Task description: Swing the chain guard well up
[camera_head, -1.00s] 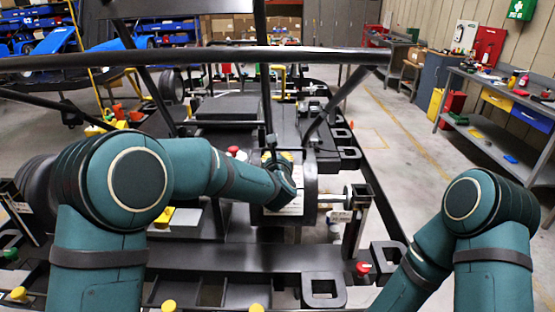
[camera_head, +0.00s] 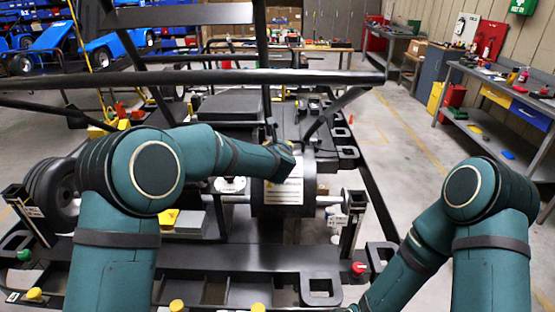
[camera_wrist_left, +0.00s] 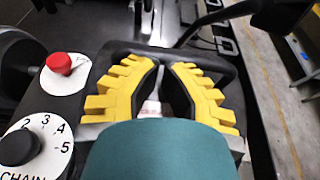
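The chain guard looks to be the dark rounded cover with a white label (camera_head: 284,190) in the middle of the kart stand, on a horizontal shaft. My left arm reaches across from the left, and its gripper end (camera_head: 283,152) is at the guard's upper edge. In the left wrist view the two yellow-padded fingers (camera_wrist_left: 165,68) lean close together at their tips. A narrow grey piece shows between them, with a whitish piece lower down. Whether the pads touch it is not clear. My right gripper is out of view; only its arm shows at lower right.
A dial marked CHAIN (camera_wrist_left: 25,145) and a red knob (camera_wrist_left: 60,63) are left of the fingers. A long black bar (camera_head: 220,78) crosses above the stand. A tyre (camera_head: 55,190) is at left.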

